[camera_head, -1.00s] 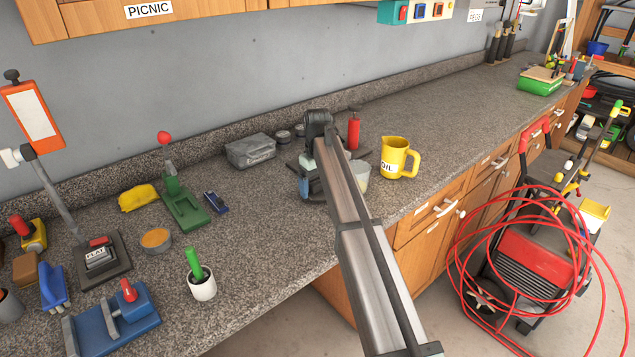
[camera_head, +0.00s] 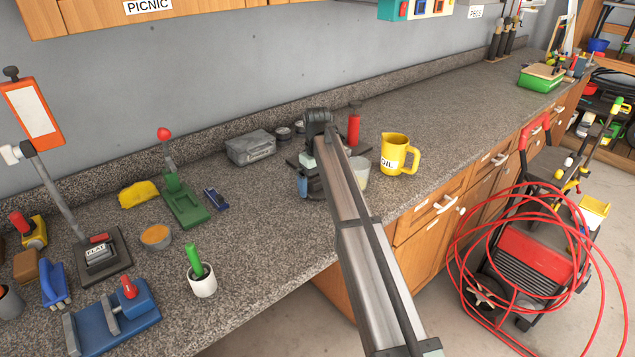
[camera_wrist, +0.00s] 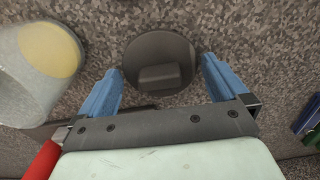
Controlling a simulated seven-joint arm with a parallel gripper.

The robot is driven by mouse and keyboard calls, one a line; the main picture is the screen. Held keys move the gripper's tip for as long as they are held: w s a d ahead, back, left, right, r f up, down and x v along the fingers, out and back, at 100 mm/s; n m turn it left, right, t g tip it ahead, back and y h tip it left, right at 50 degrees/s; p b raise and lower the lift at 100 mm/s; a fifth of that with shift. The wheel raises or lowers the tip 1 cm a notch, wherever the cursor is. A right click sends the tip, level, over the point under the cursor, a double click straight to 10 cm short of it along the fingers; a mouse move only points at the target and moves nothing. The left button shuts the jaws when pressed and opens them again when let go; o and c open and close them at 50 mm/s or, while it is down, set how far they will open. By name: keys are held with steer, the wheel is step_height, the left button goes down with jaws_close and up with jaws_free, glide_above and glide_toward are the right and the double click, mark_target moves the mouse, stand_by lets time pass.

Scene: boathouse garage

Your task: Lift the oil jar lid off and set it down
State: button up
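The lid is a dark grey disc with a blocky raised handle (camera_wrist: 160,62) in the wrist view. It appears to lie flat on the speckled counter. My gripper (camera_wrist: 163,85) has its two blue fingers spread, one on each side of the handle, with clear gaps to it. The jar (camera_wrist: 38,62) is a clear, rounded vessel with a yellow area inside, left of the lid and apart from it. It shows without a lid. In the head view the jar (camera_head: 360,174) is partly behind my arm.
A yellow OIL jug (camera_head: 396,155) stands right of the jar. A red cylinder (camera_head: 353,129) and a grey tin (camera_head: 250,147) are behind my gripper. A green tool (camera_head: 181,200) and small blue item (camera_head: 215,200) lie to the left.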

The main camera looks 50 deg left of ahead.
steer(key=shift+r, duration=0.15)
step_height(320, 180, up, 14)
steer(key=shift+f, duration=0.25)
stand_by(0.4)
stand_by(0.3)
jaws_close()
stand_by(0.8)
steer(key=shift+r, duration=0.1)
stand_by(0.5)
step_height(320, 180, up, 12)
stand_by(1.7)
stand_by(0.5)
